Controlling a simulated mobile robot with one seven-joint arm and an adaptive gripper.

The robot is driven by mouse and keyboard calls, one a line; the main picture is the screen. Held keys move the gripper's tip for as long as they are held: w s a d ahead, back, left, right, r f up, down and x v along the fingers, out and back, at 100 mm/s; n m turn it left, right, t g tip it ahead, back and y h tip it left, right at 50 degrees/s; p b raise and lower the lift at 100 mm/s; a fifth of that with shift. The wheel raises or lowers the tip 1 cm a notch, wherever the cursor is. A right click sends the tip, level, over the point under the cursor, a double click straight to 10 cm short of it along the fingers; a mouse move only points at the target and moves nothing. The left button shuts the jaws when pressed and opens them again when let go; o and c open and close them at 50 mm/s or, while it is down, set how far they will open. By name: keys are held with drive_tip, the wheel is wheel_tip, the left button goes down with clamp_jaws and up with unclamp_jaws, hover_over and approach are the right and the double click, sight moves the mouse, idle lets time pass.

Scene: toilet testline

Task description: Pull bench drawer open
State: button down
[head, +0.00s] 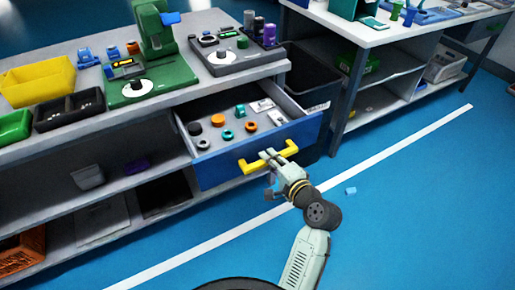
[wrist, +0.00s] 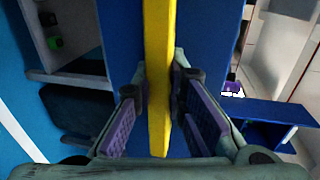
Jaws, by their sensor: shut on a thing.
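The bench drawer (head: 228,162) has a blue front and a grey inside, and it stands pulled out from the bench in the head view. Several small round parts and a white label lie in it. Its yellow handle (head: 252,166) runs across the blue front. My gripper (head: 275,156) is at the right half of the handle. In the wrist view the yellow handle (wrist: 158,60) passes between the two purple-padded fingers of my gripper (wrist: 160,118), which are shut on it. The blue drawer front (wrist: 210,50) shows behind it.
The grey bench top (head: 210,78) holds a green press (head: 155,50), a yellow bin (head: 38,82) and other trays. A dark bin (head: 308,80) stands right of the drawer. The blue floor (head: 420,200) in front is mostly clear, with a small light-blue piece (head: 351,190).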

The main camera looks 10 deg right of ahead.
drive_tip(key=shift+f+v, duration=0.15)
drive_tip(key=shift+v, duration=0.55)
drive_tip(key=shift+f+v, duration=0.15)
drive_tip(key=shift+v, duration=0.6)
drive_tip(key=c, duration=1.6)
unclamp_jaws()
